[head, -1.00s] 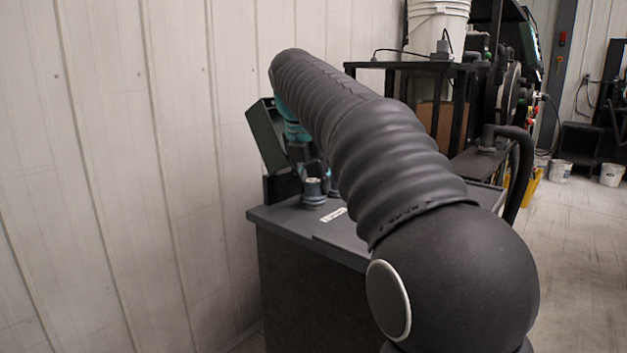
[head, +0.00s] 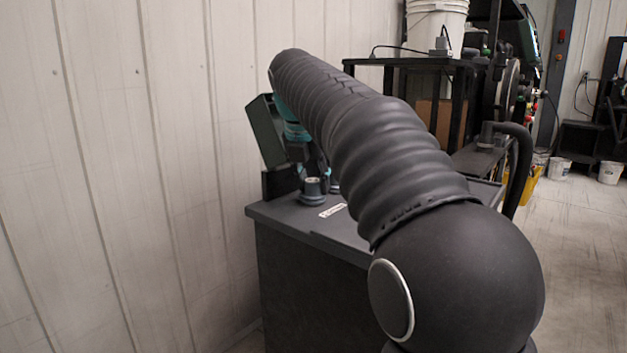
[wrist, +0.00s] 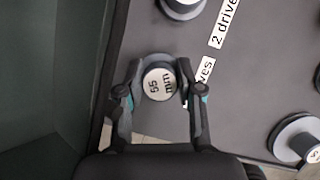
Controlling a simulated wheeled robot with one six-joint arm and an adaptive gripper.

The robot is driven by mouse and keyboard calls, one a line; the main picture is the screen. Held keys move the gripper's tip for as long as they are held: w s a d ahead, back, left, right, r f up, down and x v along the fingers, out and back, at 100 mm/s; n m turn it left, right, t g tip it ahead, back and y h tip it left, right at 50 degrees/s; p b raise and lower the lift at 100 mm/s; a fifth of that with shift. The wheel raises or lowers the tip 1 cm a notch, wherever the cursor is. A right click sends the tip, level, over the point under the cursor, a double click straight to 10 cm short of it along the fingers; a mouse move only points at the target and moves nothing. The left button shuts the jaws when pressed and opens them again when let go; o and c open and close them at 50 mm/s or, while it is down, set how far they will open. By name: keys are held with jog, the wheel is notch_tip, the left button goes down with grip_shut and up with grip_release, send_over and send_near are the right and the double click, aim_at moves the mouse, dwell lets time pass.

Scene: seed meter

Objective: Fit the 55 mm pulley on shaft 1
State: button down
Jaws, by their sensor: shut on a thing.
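My gripper (wrist: 157,88) is shut on the grey pulley marked "55 mm" (wrist: 158,82) in the wrist view, one finger on each side of its hub. The pulley's label faces the camera. I cannot tell whether its underside touches the dark tabletop (wrist: 235,95). In the head view my own arm covers much of the work area, and a grey round piece with a pale top (head: 312,187) shows near the tabletop's back left. I cannot tell whether it is the held pulley. I cannot make out shaft 1.
Other round grey pieces lie at the wrist view's top (wrist: 183,4) and right (wrist: 293,138). A "2 drive..." label (wrist: 224,22) is on the tabletop. A dark green panel (wrist: 45,70) fills the left. A black rack (head: 395,64) with a white bucket (head: 437,25) stands behind.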

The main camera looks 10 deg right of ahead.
jog(key=shift+f, duration=0.65)
jog(key=c, duration=0.7)
grip_release()
jog(key=shift+r, duration=0.1)
jog(key=shift+a, duration=0.1)
jog(key=shift+a+r, duration=0.15)
jog(key=shift+r, duration=0.35)
jog(key=v, duration=1.1)
jog(key=shift+s+r, duration=0.2)
jog(key=shift+r, duration=0.15)
